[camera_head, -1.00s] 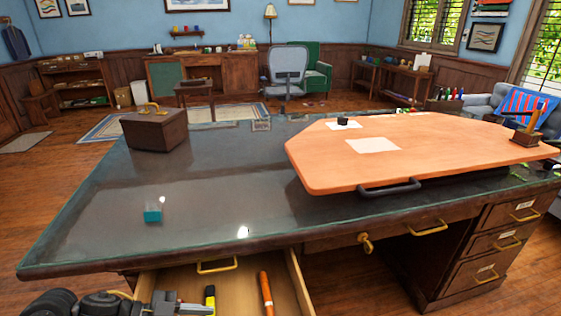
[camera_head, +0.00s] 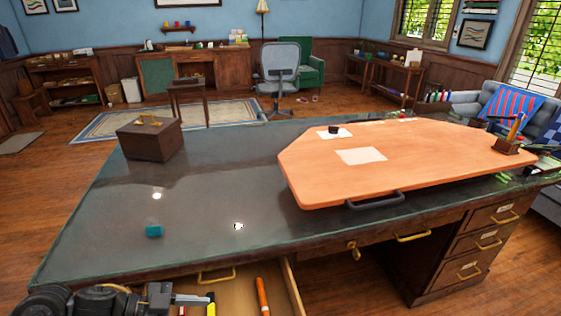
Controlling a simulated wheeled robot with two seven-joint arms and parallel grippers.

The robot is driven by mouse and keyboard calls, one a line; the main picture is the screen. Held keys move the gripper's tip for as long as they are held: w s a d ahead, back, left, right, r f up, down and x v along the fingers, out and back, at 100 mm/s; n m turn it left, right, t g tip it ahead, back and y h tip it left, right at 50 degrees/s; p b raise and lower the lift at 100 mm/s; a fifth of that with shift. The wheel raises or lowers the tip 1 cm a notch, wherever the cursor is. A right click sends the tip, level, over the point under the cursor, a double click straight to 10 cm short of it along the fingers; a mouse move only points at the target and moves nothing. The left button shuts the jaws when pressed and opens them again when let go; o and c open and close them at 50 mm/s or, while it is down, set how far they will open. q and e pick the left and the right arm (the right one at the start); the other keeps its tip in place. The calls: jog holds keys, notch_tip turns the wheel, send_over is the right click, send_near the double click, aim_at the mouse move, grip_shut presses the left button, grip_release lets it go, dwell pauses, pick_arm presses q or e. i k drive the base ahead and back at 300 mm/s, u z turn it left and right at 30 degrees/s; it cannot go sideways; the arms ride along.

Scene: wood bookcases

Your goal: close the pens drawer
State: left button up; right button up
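The open drawer (camera_head: 240,291) juts out under the front edge of the desk, cut off by the bottom of the picture. Its light wood inside holds a yellow and black marker (camera_head: 211,309) and an orange pen (camera_head: 262,297). The drawer's front panel is out of view. My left gripper (camera_head: 192,300) is at the bottom left, over the left part of the drawer, with its fingers close to the marker. I cannot tell how far apart its fingers are, or whether it touches anything. My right gripper is not in view.
A brass handle (camera_head: 216,276) shows under the desk edge. Labelled drawers (camera_head: 486,240) at right are shut.

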aim_at(237, 296)
jog(key=k, duration=1)
